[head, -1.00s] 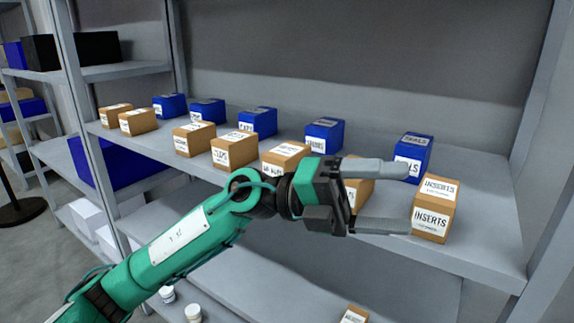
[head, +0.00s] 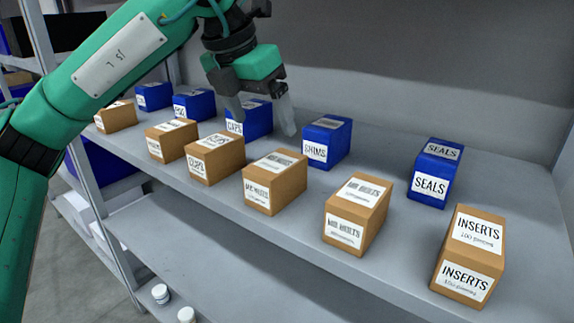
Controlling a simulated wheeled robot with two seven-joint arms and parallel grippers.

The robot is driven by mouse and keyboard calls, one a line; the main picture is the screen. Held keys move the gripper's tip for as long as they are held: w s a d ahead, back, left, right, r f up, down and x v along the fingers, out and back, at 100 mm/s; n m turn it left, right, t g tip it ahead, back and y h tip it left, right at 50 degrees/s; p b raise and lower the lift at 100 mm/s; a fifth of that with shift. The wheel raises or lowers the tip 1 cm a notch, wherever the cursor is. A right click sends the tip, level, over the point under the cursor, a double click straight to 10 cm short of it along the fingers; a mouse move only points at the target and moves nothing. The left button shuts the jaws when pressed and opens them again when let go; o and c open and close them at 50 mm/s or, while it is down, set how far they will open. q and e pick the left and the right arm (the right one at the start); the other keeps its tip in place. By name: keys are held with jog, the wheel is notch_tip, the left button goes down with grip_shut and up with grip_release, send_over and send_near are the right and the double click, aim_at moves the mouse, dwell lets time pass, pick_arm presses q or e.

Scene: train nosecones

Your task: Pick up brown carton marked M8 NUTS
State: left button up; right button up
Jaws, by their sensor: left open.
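The brown carton whose blurred front label appears to read M8 NUTS (head: 275,183) stands upright in the front row on the shelf, near the middle of the head view. My left gripper (head: 262,121) is open, with its fingers pointing down. It hangs above and behind the carton in the picture, apart from it, and overlaps the blue CAPS carton (head: 248,124). Nothing is between its fingers that I can make out as held. My right gripper is not in view.
The carton that seems to read M8 BOLTS (head: 355,213) stands to the right, and a brown carton (head: 215,158) stands close on the left. The blue SHIMS carton (head: 326,142) is behind. INSERTS (head: 468,255) and SEALS (head: 434,173) stand further right. The grey shelf (head: 395,268) has bare gaps between.

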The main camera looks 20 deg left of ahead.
pick_arm(q)
jog(key=p, duration=0.2)
send_over(273, 164)
jog(key=s, duration=0.2)
jog(key=f, duration=0.5)
jog(key=shift+w+a, duration=0.25)
jog(key=shift+a, duration=0.15)
jog(key=shift+x, duration=1.2)
jog(key=shift+w+f+p, duration=0.15)
jog(key=shift+f+p, duration=0.15)
jog(key=shift+p, duration=0.1)
jog(key=p+x, duration=0.1)
jog(key=x, duration=0.2)
jog(key=shift+f+p, duration=0.3)
jog(key=shift+p, duration=0.05)
jog(key=shift+w+f, duration=0.2)
jog(key=shift+f, duration=0.15)
jog(key=shift+d+f, duration=0.1)
jog(key=shift+f, duration=0.05)
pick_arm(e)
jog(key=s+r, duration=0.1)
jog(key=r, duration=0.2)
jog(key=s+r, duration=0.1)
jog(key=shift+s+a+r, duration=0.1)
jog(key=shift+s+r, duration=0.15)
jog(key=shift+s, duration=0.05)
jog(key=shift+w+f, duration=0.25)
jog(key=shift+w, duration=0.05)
